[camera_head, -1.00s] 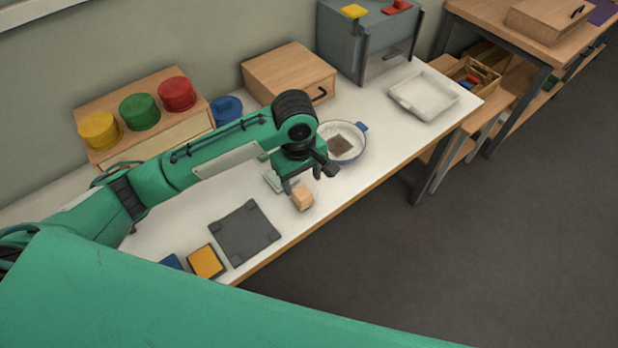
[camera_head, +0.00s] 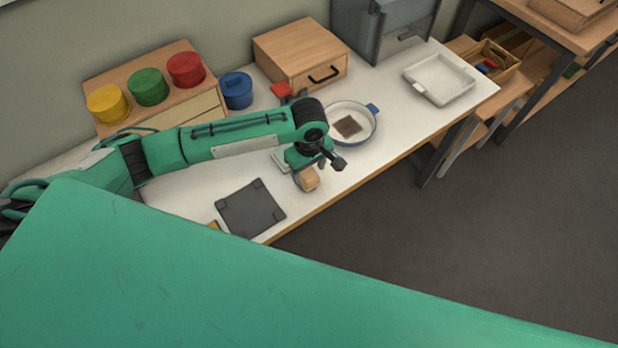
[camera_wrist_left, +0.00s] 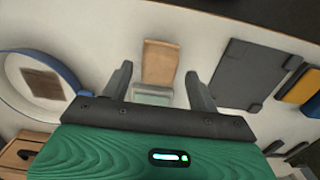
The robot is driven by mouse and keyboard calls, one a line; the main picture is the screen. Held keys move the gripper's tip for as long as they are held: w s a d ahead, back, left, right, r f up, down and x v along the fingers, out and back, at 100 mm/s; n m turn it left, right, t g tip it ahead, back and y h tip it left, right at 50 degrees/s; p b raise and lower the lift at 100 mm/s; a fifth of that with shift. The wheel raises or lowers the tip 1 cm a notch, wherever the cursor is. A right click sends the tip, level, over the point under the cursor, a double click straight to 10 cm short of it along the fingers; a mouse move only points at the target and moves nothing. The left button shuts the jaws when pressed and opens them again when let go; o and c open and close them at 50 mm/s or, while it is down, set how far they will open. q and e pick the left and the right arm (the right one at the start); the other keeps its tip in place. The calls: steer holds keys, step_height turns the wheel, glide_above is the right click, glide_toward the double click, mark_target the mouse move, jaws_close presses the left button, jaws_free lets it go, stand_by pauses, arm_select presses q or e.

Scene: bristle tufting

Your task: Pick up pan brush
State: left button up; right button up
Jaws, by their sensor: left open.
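A small light-wood block (camera_head: 309,180), which I take to be the pan brush, sits on the white table under my left gripper (camera_head: 301,172). In the left wrist view the wood block (camera_wrist_left: 160,62) shows between and just beyond the fingertips of the left gripper (camera_wrist_left: 158,75). The two fingers are apart, one on each side, and seem not to touch it. A pale greenish piece (camera_wrist_left: 152,95) shows between the fingers, nearer the palm; I cannot tell whether it is joined to the block. My right gripper is not in view.
A round blue-rimmed pan (camera_head: 372,130) with a brown square inside stands right of the gripper. A dark grey plate (camera_head: 250,208) lies to the left. A white tray (camera_head: 440,80) is farther right. A wooden box (camera_head: 300,52) and coloured round containers (camera_head: 148,87) stand behind.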

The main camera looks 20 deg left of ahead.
mark_target(309, 174)
arm_select(q)
step_height(309, 174, down, 2)
steer(key=shift+f, duration=0.45)
steer(key=c, duration=1.1)
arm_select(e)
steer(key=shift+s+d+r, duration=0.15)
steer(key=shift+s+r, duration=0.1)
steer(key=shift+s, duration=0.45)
